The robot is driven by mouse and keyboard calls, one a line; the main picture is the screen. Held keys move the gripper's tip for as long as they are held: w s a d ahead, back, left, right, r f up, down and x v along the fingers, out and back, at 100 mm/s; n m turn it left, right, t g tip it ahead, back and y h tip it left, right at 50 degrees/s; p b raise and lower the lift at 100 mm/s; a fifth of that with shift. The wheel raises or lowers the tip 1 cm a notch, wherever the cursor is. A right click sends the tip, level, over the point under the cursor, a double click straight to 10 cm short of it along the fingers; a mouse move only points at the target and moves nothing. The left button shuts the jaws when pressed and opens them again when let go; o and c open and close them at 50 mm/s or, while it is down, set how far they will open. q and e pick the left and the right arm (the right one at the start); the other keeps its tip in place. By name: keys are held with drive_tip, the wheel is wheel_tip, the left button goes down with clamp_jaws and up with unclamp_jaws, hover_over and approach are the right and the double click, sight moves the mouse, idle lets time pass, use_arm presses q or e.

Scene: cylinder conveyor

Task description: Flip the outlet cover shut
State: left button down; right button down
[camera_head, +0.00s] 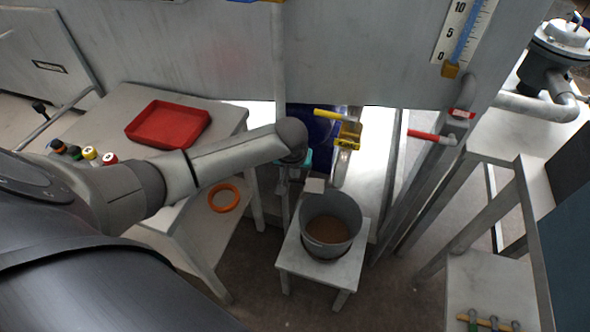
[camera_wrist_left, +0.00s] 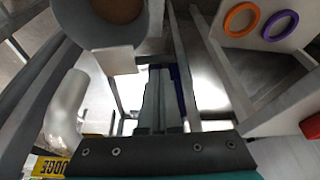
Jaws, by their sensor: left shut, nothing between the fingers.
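A small pale square plate (camera_head: 315,185), which looks like the outlet cover, shows at the back rim of the grey bucket (camera_head: 333,222). It also shows in the left wrist view (camera_wrist_left: 118,60), beside the bucket. Its hinge and the outlet itself are hidden or too small to make out. My left gripper (camera_head: 292,185) is shut and empty, pointing down just left of the plate. In the left wrist view its fingers (camera_wrist_left: 160,95) are together, to the right of the plate, with a visible gap. My right gripper is not in view.
The bucket, with brown contents, stands on a small white stool (camera_head: 295,262). A yellow-handled valve (camera_head: 348,135) and a red-handled valve (camera_head: 432,135) are behind. A metal frame stands at right.

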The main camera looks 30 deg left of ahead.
sight(314, 191)
use_arm(q)
drive_tip(key=d+n+p, duration=0.1)
drive_tip(key=n+p, duration=0.1)
drive_tip(key=s+d+n+g+y+p, duration=0.1)
drive_tip(key=d+n+p, duration=0.1)
drive_tip(key=p, duration=0.1)
drive_tip(key=s+d+n+p, duration=0.1)
drive_tip(key=n+p, duration=0.1)
drive_tip(key=p, duration=0.1)
drive_tip(key=shift+s+d+y, duration=0.15)
drive_tip(key=shift+d+y, duration=0.05)
drive_tip(key=shift+y, duration=0.1)
drive_tip(key=shift+d+n+g+p, duration=0.45)
drive_tip(key=shift+d+n, duration=0.2)
drive_tip(key=shift+n, duration=0.35)
drive_tip(key=shift+d+f+n+g, duration=0.1)
drive_tip(key=shift+d+n+g, duration=0.15)
drive_tip(key=shift+d+n, duration=0.55)
drive_tip(key=d+n+b, duration=0.1)
drive_tip(key=n, duration=0.1)
drive_tip(key=d+n+g+b, duration=0.1)
drive_tip(key=n, duration=0.1)
drive_tip(key=shift+w+d+n+g+y, duration=0.2)
drive_tip(key=shift+w+n+g+y, duration=0.1)
drive_tip(key=shift+w+y, duration=0.1)
drive_tip(key=shift+w+a, duration=0.1)
